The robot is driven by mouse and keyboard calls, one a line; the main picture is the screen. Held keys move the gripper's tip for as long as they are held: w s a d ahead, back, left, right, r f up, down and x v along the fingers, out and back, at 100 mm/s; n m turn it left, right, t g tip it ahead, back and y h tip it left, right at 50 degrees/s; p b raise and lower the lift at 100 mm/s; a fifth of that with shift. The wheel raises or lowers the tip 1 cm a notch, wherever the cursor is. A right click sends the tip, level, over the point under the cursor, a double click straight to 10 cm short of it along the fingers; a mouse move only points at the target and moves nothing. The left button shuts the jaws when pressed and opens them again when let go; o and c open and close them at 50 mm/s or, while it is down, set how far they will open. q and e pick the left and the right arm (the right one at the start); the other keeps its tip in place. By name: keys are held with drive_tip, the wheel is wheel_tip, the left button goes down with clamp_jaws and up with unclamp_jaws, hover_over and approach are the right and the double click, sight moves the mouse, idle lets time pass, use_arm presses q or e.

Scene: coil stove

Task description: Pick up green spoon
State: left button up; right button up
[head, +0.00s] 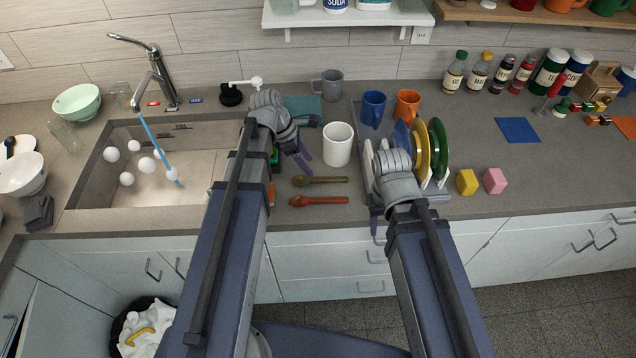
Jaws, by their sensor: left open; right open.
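The green spoon (320,180) lies flat on the grey counter, its bowl to the left and its handle pointing right. A red-brown spoon (318,201) lies just below it in the picture, roughly parallel and apart from it. My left gripper (289,163) is open, above the counter and up-left of the green spoon, with a purple finger near the white mug. It does not touch the spoon. My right gripper (376,215) is open and empty by the front of the dish rack, right of both spoons; it is partly hidden by its own wrist.
A white mug (338,145) stands behind the spoons. A dish rack (369,160) with several plates is to the right. The sink (110,200) with white balls is left. Yellow (467,181) and pink (494,181) blocks lie right of the rack. The counter's front edge is close below the spoons.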

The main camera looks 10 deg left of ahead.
sight(316, 179)
use_arm(q)
drive_tip(key=shift+s+a+b+x, duration=0.1)
drive_tip(key=shift+s+b+x, duration=0.1)
drive_tip(key=shift+b+x, duration=1.05)
drive_tip(key=shift+s+a+b+x, duration=0.1)
drive_tip(key=shift+s+b+x, duration=0.1)
drive_tip(key=shift+b+x, duration=1.05)
drive_tip(key=shift+x, duration=0.75)
drive_tip(key=shift+r, duration=0.1)
clamp_jaws()
